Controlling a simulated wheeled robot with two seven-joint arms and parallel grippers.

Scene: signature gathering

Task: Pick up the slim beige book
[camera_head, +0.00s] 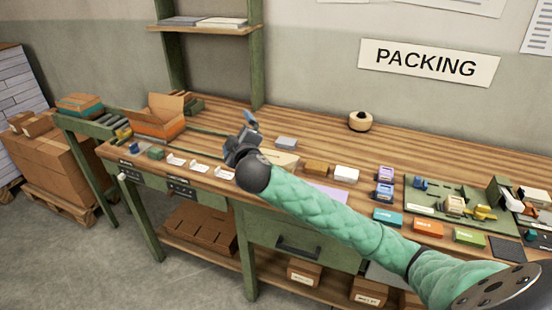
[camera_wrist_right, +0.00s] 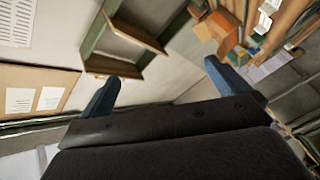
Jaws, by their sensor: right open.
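A flat beige item (camera_head: 286,160), which may be the slim beige book, lies on the wooden workbench (camera_head: 330,140) in the head view. My right wrist and arm partly hide it, so I cannot see its full outline. My right gripper (camera_head: 248,125) is beside it to the left, raised above the bench with blue fingertips upward. The right wrist view shows the two blue fingers (camera_wrist_right: 161,72) spread apart with nothing between them. That view looks toward the wall and shelf, and I cannot make out the book there. My left gripper is not in view.
A grey box (camera_head: 287,142), a brown box (camera_head: 316,167) and a white box (camera_head: 346,174) lie nearby. An open carton (camera_head: 158,122) stands at the left. A shelf upright (camera_head: 256,65) rises behind the gripper. A tape roll (camera_head: 360,121) sits at the back; bench around it is clear.

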